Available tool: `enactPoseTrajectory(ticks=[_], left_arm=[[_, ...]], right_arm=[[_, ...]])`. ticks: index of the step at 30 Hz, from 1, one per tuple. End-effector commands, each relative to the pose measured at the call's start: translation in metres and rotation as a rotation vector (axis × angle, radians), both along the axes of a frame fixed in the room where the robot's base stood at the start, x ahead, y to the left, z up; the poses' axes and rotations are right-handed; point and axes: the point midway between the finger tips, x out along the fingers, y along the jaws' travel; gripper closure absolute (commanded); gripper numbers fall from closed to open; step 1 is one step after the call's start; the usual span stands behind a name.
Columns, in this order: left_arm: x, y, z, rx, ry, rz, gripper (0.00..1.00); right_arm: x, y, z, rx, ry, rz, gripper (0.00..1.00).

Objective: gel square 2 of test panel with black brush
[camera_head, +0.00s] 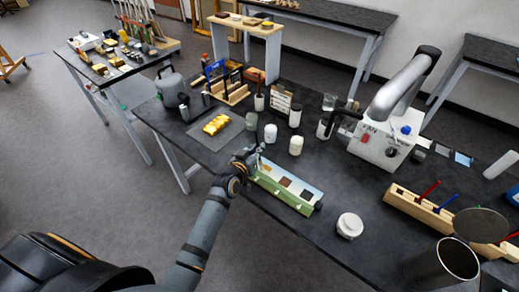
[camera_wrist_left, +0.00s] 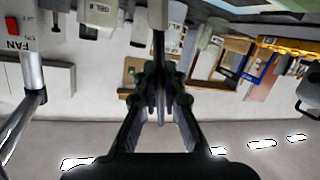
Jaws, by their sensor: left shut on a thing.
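The test panel (camera_head: 296,181) is a pale board with a row of coloured squares, including a brown and a dark one, on a green stand (camera_head: 284,197) at the table's front edge. My left gripper (camera_head: 247,158) is at the panel's left end. In the left wrist view my left gripper (camera_wrist_left: 160,85) is shut on a thin dark upright handle, the black brush (camera_wrist_left: 159,45); its tip is out of that view. I cannot tell whether the brush touches the panel. White jars (camera_head: 296,145) stand behind the panel; a jar marked GEL (camera_wrist_left: 98,12) shows in the wrist view. My right gripper is not in view.
A fan unit (camera_head: 382,145) with a thick grey hose stands at the back right. A white round pot (camera_head: 349,225) is right of the panel. A grey mat (camera_head: 228,138) with a gilt piece (camera_head: 216,125) lies left. A wooden rack (camera_head: 430,212) is at the right.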

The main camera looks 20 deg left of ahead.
Motion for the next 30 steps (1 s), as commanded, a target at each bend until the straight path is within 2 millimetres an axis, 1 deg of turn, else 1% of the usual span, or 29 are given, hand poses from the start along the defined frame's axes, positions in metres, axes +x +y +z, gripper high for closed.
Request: enactPoseTrajectory(ticks=[10,14,20,30], left_arm=[[-0.007,-0.02,-0.001,-0.003,0.0,0.001,1.0],[-0.009,-0.024,-0.001,-0.001,0.0,0.0,1.0],[-0.008,-0.022,-0.002,0.002,0.0,0.0,1.0],[-0.001,-0.001,-0.003,0.003,0.001,0.0,1.0]], right_arm=[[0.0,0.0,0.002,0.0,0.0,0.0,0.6],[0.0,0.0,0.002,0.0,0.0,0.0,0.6],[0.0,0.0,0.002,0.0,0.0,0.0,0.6],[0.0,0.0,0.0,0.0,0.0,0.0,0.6]])
